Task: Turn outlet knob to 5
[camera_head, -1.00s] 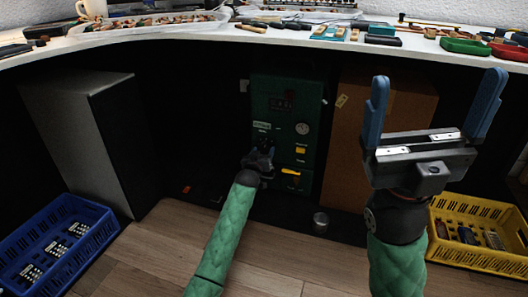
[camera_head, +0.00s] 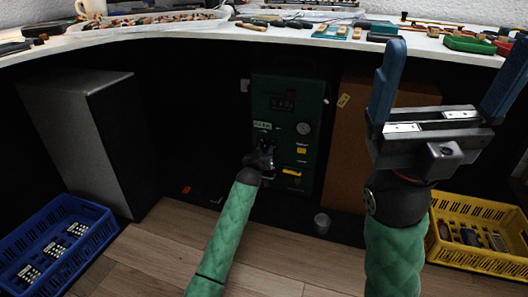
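A dark green control panel (camera_head: 314,150) stands upright under the worktop, with a small red-digit display (camera_head: 284,101), a round gauge (camera_head: 303,128), and an orange and a yellow control on its right side. My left gripper (camera_head: 267,148) is against the lower left part of the panel, beside the yellow control (camera_head: 291,172). The outlet knob cannot be made out; the gripper covers that part of the panel. The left fingers are dark and small, so their opening cannot be told. My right gripper (camera_head: 452,65) is raised at the right, fingers wide apart, empty.
The curved white worktop (camera_head: 200,37) above carries tools, trays and parts. A brown box (camera_head: 345,150) stands right of the panel and a grey cabinet (camera_head: 85,130) at left. A blue crate (camera_head: 100,222) and a yellow crate (camera_head: 470,262) flank clear wooden floor. A small metal cylinder (camera_head: 321,222) stands near the panel.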

